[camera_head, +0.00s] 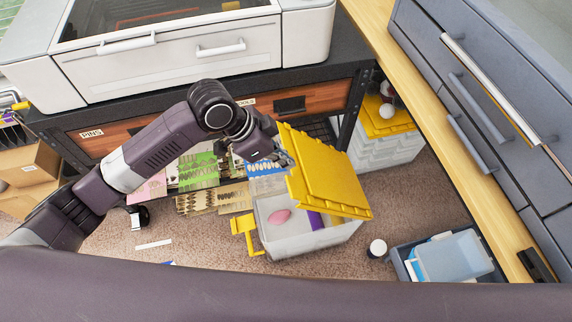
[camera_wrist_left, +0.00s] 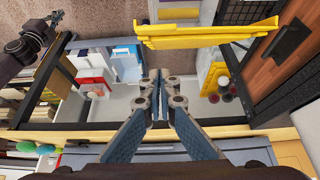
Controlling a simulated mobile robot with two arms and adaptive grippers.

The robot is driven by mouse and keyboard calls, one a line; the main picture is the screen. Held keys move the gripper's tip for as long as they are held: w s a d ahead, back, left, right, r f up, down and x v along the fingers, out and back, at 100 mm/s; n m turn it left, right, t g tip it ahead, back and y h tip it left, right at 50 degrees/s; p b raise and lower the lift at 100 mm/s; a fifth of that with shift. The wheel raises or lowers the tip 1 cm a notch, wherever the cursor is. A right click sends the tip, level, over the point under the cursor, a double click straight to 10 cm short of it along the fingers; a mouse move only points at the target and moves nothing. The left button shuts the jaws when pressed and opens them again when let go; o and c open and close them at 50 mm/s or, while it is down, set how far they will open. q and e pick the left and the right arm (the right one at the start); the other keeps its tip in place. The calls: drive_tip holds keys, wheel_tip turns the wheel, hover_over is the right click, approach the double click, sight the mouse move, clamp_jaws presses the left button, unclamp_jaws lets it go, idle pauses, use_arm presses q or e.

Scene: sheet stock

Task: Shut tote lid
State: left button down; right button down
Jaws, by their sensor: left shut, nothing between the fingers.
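The tote (camera_head: 290,240) is a pale translucent box on the carpet, with a pink item (camera_head: 279,217) and a purple item (camera_head: 316,220) inside. One yellow lid flap (camera_head: 330,178) stands raised and tilted over its right and far part. Another yellow flap (camera_head: 243,234) hangs outside its left side. My left gripper (camera_head: 281,158) is shut and empty beside the raised flap's upper left edge. In the left wrist view the closed fingertips (camera_wrist_left: 158,82) point towards a yellow lid (camera_wrist_left: 205,34); I cannot tell whether they touch it. My right gripper is not in view.
A dark bench with wooden drawers (camera_head: 115,138) carries a white machine (camera_head: 190,60) behind. Another yellow-lidded tote (camera_head: 385,150) stands at back right.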

use_arm(q)
drive_tip(key=p, duration=0.1)
hover_over(290, 184)
drive_tip(key=d, duration=0.3)
drive_tip(key=f, duration=0.7)
drive_tip(key=shift+w+a+f, duration=0.1)
drive_tip(key=shift+w+f, duration=0.2)
drive_tip(key=shift+w, duration=0.1)
drive_tip(key=shift+s+a+f+p, duration=0.25)
drive_tip(key=shift+a+f+p, duration=0.3)
drive_tip(key=shift+a+f, duration=0.35)
drive_tip(key=shift+s+a+f, duration=0.2)
drive_tip(key=shift+a+f, duration=0.1)
drive_tip(key=shift+a, duration=0.2)
drive_tip(key=shift+d, duration=0.1)
drive_tip(key=shift+f, duration=0.1)
